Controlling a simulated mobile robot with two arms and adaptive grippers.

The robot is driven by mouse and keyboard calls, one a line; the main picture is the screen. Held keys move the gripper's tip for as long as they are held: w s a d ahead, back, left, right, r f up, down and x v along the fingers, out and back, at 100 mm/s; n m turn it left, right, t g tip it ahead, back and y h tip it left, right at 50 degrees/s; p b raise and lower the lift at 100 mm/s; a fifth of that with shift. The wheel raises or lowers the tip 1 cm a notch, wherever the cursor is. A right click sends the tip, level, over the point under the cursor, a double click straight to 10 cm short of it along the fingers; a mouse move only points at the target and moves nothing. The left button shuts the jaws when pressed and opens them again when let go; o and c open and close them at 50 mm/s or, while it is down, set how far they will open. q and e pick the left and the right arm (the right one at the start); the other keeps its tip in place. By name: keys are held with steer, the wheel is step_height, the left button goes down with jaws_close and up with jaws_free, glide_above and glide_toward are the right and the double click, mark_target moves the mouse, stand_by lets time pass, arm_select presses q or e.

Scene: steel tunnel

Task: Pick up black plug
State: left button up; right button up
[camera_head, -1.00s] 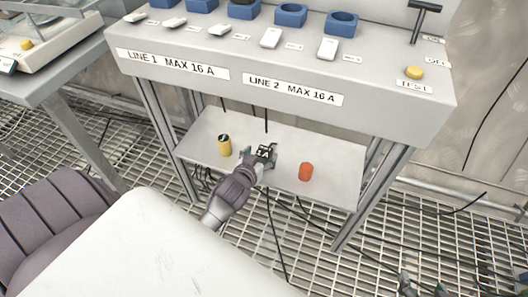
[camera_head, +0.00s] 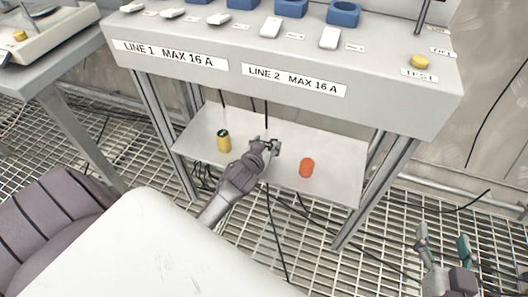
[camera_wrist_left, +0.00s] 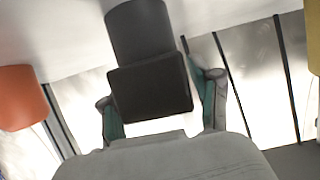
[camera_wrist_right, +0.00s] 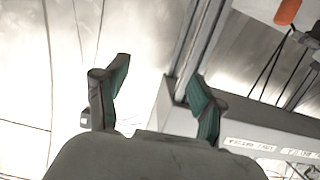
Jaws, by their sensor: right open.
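The black plug (camera_wrist_left: 150,90) fills the middle of the left wrist view, a dark block with a rounded upper part. My left gripper (camera_wrist_left: 162,100) has its fingers apart, one on each side of the plug. A narrow gap shows on the plug's right; I cannot tell whether the left finger touches it. In the head view, my left gripper (camera_head: 271,147) is over the lower shelf and hides most of the plug. My right gripper (camera_head: 444,246) is open and empty at the lower right, over the grating; its open fingers also show in the right wrist view (camera_wrist_right: 152,85).
On the lower shelf (camera_head: 325,190), a yellow cylinder (camera_head: 224,141) stands left of my left gripper and an orange cylinder (camera_head: 306,168) right of it. The labelled panel (camera_head: 280,60) overhangs the shelf. Cables hang behind and below it.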

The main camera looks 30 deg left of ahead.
arm_select(q)
steer(key=c, duration=0.8)
steer(key=shift+c, duration=0.5)
steer(key=shift+r, duration=0.15)
